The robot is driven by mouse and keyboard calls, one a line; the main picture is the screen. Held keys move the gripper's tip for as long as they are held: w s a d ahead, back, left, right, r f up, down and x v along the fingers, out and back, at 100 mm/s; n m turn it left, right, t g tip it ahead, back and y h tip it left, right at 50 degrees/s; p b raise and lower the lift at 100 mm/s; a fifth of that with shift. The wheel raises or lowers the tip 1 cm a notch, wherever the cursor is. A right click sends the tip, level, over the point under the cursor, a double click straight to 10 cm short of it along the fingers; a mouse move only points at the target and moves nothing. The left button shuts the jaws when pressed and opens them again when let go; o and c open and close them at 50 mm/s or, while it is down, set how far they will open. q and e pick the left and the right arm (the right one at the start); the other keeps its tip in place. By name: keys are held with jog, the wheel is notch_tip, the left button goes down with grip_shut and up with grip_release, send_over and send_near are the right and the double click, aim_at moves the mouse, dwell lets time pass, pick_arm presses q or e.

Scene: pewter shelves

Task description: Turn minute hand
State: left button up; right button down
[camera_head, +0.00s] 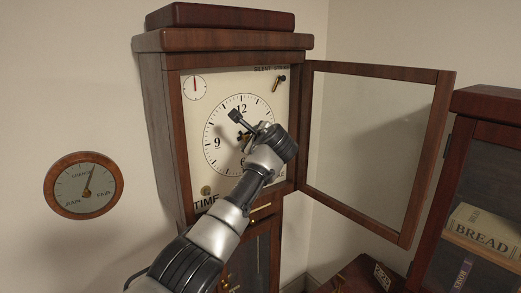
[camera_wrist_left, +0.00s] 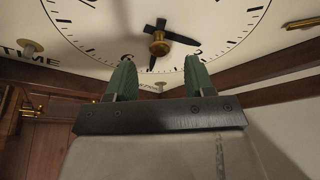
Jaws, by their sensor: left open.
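The wall clock's cream dial (camera_head: 222,160) faces me inside a dark wooden case. Its dark hands sit on a brass hub (camera_head: 243,138), partly covered by my left gripper in the head view. In the left wrist view the hub (camera_wrist_left: 159,46) and black hands show ahead of the fingers. One hand (camera_wrist_left: 183,39) points right there; which is the minute hand, I cannot tell. My left gripper (camera_head: 249,122) is in front of the dial. Its green fingers (camera_wrist_left: 159,70) are spread and empty, with the hub beyond the gap. My right gripper is out of view.
The clock's glass door (camera_head: 372,140) stands open to the right. A small knob (camera_head: 206,190) is at the dial's lower left. A round barometer (camera_head: 84,186) hangs on the left wall. A cabinet with a bread box (camera_head: 482,232) stands at right.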

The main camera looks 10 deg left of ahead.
pick_arm(q)
jog(key=b+v, duration=0.2)
jog(key=v, duration=0.4)
